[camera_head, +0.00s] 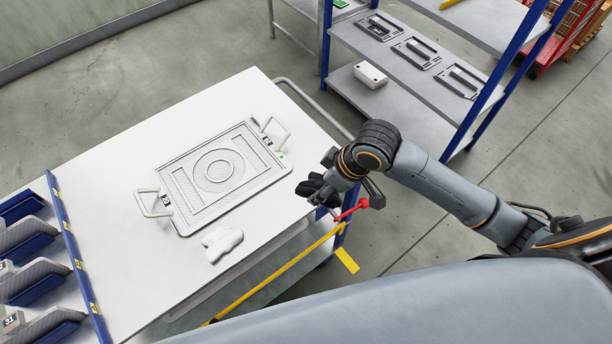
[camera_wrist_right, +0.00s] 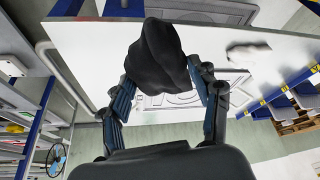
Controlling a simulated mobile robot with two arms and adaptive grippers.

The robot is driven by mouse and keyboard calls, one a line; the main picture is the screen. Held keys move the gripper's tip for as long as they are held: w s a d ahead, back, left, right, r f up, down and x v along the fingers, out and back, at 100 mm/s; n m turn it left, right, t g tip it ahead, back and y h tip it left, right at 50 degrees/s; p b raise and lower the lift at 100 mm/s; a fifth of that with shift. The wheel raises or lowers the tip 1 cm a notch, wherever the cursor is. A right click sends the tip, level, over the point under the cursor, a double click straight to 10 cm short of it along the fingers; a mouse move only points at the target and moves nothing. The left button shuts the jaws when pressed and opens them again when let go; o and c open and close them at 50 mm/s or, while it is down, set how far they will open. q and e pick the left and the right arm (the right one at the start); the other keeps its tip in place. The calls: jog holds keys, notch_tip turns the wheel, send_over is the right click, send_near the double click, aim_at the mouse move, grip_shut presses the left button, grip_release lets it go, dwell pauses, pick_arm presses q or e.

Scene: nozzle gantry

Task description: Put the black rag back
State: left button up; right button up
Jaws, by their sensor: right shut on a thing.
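The black rag (camera_wrist_right: 158,55) is a crumpled dark bundle between the two fingers of my right gripper (camera_wrist_right: 165,80) in the wrist view. In the head view my right gripper (camera_head: 322,186) is at the right edge of the white table (camera_head: 130,128), and the rag (camera_head: 312,188) shows there only as a dark patch, hard to tell from the fingers. The gripper is shut on the rag, which seems held clear of the table top. My left gripper is not in view.
A grey framed tray (camera_head: 212,215) with two handles lies on the table. A white rag (camera_head: 221,243) lies near it. Blue bins (camera_head: 30,240) line the left side. A shelf rack (camera_head: 420,105) holds flat black-framed parts and a white box (camera_head: 370,74). A yellow bar (camera_head: 275,273) runs along the table's front.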

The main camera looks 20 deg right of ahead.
aim_at(316, 173)
jog(key=w, duration=0.1)
jog(key=w+f, duration=0.1)
jog(key=w, duration=0.2)
jog(key=shift+w+a+f+p, duration=0.2)
jog(key=shift+a+f+p, duration=0.1)
jog(key=shift+a+p, duration=0.05)
jog(key=w+f, duration=0.4)
jog(key=f, duration=0.1)
jog(key=shift+w+a+f+p, duration=0.1)
jog(key=shift+w+a+p, duration=0.1)
jog(key=shift+p, duration=0.1)
jog(key=shift+w+a+f, duration=0.1)
jog(key=shift+w+f, duration=0.45)
jog(key=shift+f, duration=0.15)
notch_tip(316, 173, down, 3)
jog(key=shift+s+r, duration=0.1)
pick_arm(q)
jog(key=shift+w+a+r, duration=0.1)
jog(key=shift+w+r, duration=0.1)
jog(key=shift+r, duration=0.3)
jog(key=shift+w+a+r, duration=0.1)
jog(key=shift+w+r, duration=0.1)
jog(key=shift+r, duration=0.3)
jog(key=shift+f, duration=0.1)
pick_arm(e)
jog(key=shift+f, duration=0.2)
jog(key=o, duration=1.1)
jog(key=shift+r, duration=0.1)
